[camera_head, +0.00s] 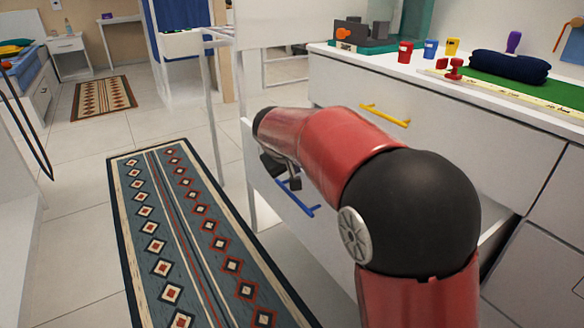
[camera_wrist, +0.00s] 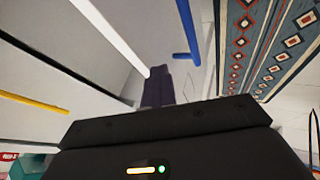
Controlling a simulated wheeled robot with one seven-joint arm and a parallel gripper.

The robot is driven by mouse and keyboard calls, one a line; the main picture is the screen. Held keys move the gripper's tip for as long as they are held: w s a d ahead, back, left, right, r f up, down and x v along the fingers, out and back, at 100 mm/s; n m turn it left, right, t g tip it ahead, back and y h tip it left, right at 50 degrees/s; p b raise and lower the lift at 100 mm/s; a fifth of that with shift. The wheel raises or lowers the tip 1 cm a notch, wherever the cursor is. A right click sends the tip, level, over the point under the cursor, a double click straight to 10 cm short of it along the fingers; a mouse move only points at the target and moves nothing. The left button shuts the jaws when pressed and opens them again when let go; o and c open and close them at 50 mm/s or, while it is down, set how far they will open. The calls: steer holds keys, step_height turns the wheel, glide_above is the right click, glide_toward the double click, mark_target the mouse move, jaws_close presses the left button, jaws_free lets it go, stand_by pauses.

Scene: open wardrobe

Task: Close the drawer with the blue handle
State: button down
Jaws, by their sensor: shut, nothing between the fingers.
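The drawer with the blue handle (camera_head: 297,198) is the lower one and stands pulled out from the white cabinet. Its white front (camera_head: 322,238) faces the rug, and my arm hides much of the drawer. In the wrist view the blue handle (camera_wrist: 187,28) runs along the front, beside the drawer's white top edge (camera_wrist: 112,36). My gripper (camera_head: 282,172) is by the drawer front, near the blue handle in the head view. In the wrist view its dark fingers (camera_wrist: 158,84) are together and empty, with tips close to the top edge; I cannot tell whether they touch.
The upper drawer with the yellow handle (camera_head: 385,115) looks shut. The cabinet top holds stamps, a dark rolled cloth (camera_head: 509,66) and a green mat. A patterned rug (camera_head: 190,235) lies on the open floor to the left. A white post (camera_head: 212,110) stands beyond my gripper.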

steer(key=w+d+p, duration=0.3)
steer(key=w+d, duration=0.2)
steer(key=d, duration=0.3)
steer(key=w+d+p, duration=0.3)
steer(key=w+d, duration=0.2)
steer(key=d, duration=0.3)
steer(key=shift+w, duration=0.4)
